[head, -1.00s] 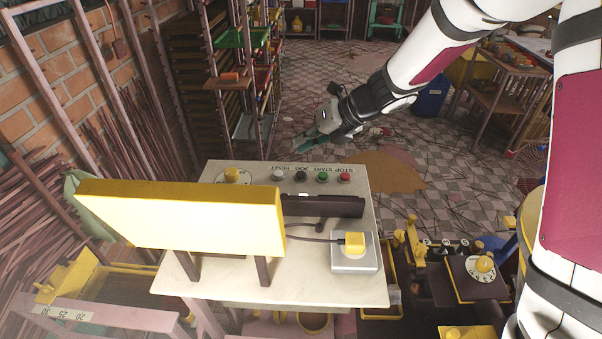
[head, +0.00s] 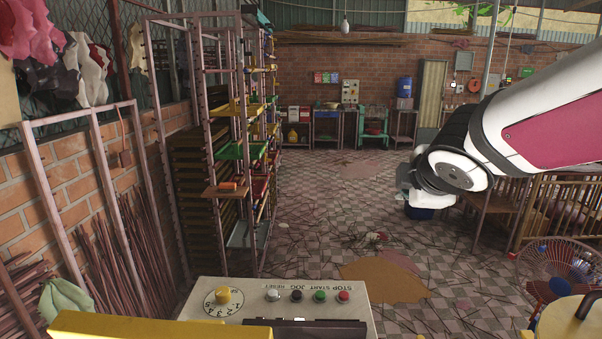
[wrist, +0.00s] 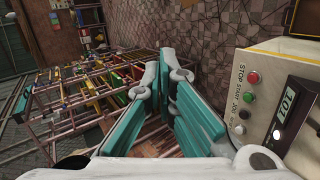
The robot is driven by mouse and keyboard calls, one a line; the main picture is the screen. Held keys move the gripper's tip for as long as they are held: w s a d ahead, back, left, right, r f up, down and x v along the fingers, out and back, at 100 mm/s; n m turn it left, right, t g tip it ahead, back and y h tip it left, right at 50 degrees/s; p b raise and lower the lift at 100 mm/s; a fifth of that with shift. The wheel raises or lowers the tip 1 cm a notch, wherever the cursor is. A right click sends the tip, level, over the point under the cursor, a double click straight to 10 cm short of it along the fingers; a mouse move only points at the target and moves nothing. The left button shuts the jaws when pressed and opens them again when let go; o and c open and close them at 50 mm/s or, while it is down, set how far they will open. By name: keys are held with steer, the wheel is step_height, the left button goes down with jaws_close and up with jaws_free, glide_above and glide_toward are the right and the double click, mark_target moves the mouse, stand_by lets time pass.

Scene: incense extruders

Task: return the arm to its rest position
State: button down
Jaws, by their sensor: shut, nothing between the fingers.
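My gripper (wrist: 164,72) shows in the wrist view as two teal-padded fingers that come together at their tips, with nothing between them. In the head view my arm reaches in from the right edge, with its wrist above the tiled floor. The fingers are not clear there. The cream control box (head: 195,303) stands at the bottom of the head view, left of and nearer than my wrist. In the wrist view the control box (wrist: 292,62) is to the right of the fingers, apart from them.
A tall rack (head: 208,135) with trays stands at the left. A yellow panel (head: 150,329) lies at the bottom left. Tiled floor (head: 330,225) lies open in the middle.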

steer(key=s+f+m+g, duration=0.2)
steer(key=s+m, duration=0.6)
steer(key=s, duration=0.4)
steer(key=s+f+m+g+y, duration=0.1)
steer(key=s+f+m+g, duration=0.2)
steer(key=s+m, duration=0.5)
steer(key=s+a, duration=0.1)
steer(key=s, duration=0.3)
steer(key=shift+s+y, duration=0.3)
steer(key=shift+w+r, duration=0.1)
steer(key=w+a+m+g+h, duration=0.1)
steer(key=w+a+g+h, duration=0.2)
steer(key=w, duration=1.3)
steer(key=w+a+f+t+h+p, duration=0.1)
steer(key=w+a+f+h, duration=0.1)
steer(key=w+a+f, duration=0.3)
steer(key=w+a+f+t+h, duration=0.2)
steer(key=w+a+f, duration=0.3)
steer(key=w+a, duration=0.3)
steer(key=a, duration=0.4)
steer(key=shift+w+a+p, duration=0.25)
steer(key=shift+a+p, duration=0.05)
steer(key=shift+p, duration=0.05)
